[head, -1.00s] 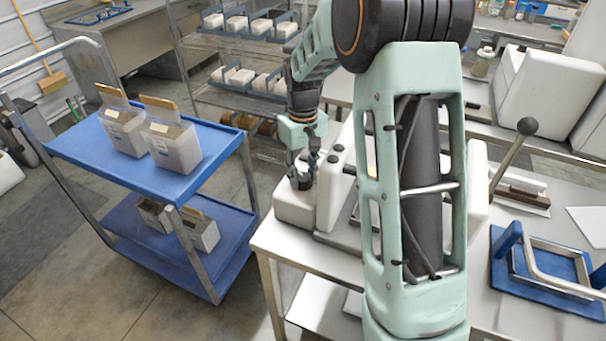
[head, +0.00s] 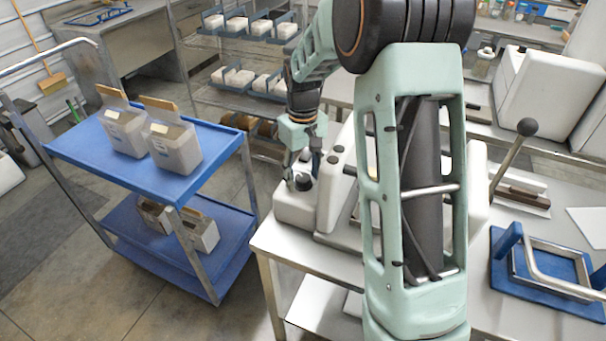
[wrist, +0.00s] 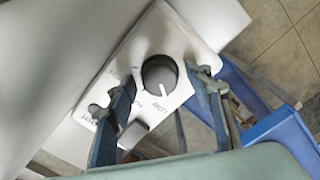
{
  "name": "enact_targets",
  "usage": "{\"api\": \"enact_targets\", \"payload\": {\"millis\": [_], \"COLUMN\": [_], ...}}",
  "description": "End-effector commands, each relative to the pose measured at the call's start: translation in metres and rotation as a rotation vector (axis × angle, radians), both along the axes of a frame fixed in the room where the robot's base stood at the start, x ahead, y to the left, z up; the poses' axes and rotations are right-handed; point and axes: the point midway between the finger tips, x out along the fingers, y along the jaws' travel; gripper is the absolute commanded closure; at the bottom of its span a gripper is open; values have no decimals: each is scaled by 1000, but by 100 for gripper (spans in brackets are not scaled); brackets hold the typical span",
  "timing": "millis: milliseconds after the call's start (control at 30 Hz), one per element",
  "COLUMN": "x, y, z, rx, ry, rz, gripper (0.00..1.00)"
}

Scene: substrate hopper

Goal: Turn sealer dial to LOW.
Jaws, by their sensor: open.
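The sealer dial (wrist: 158,72) is a round dark grey knob on the white sealer housing (wrist: 185,42). In the wrist view its white pointer line aims down and slightly right, at lettering that appears to read LOW. My gripper (wrist: 158,84) is open, with one finger on each side of the dial and visible gaps to it. In the head view the dial (head: 303,183) shows as a dark knob at the sealer's left end, and my gripper (head: 303,174) is just above it. Other printed labels by the dial are too blurred to read surely.
A smaller grey knob or switch (wrist: 132,135) sits near the dial, by my left finger. A blue cart (head: 95,152) with boxes stands left of the table (head: 288,252). A lever with a black ball (head: 527,127) and a blue fixture (head: 508,280) are at the right.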

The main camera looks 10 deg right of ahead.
Motion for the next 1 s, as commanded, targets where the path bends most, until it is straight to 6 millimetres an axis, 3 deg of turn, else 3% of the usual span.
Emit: {"api": "enact_targets", "payload": {"millis": [167,600,800,1000], "x": [1,1,0,0], "y": [0,0,0,0], "z": [17,103,119,120], "rx": [0,1,0,0], "ry": [-4,-4,-1,-1], "rz": [0,0,0,0], "gripper": [53,53,53,53]}}
